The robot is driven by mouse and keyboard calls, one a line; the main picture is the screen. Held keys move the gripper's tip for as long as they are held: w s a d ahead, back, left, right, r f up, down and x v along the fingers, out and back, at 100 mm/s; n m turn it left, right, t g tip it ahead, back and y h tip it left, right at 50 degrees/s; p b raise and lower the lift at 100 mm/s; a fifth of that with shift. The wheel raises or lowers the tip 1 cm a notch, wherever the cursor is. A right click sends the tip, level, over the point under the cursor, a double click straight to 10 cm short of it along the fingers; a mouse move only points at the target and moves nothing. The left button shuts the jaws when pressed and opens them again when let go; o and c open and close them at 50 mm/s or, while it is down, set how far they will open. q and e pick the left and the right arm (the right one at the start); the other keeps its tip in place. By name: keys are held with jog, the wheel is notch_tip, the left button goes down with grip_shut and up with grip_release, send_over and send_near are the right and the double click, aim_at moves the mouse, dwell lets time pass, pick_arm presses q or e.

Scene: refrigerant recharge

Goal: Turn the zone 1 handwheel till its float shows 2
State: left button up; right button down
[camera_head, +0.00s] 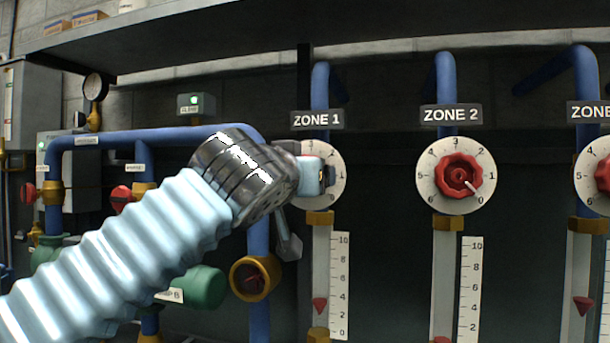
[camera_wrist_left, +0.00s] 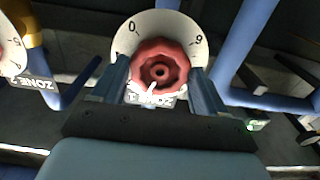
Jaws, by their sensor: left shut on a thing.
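The red zone 1 handwheel (camera_wrist_left: 150,50) sits on a white round dial (camera_head: 339,190), seen upside down in the left wrist view. My left gripper (camera_head: 322,176) is shut on the handwheel, one finger on each side, and hides most of it in the head view. The wheel's white pointer (camera_wrist_left: 152,88) points toward the ZONE 1 label (camera_head: 317,119). Below the dial, the zone 1 tube holds a red float (camera_head: 320,304), standing between 2 and 4 on its scale (camera_head: 340,285). My right gripper is not in view.
To the right is the zone 2 handwheel (camera_head: 459,175) with its own tube and scale (camera_head: 469,290), then another zone's handwheel (camera_head: 603,172) at the edge. Blue pipes (camera_head: 150,137) and a brass-rimmed valve (camera_head: 252,278) lie around my arm. A shelf (camera_head: 250,30) overhangs above.

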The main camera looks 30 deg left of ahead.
pick_arm(q)
jog(key=shift+m, duration=1)
jog(key=shift+c, duration=0.2)
jog(key=shift+p, duration=0.3)
jog(key=shift+m, duration=1)
jog(key=shift+m+p, duration=0.55)
jog(key=shift+m, duration=0.45)
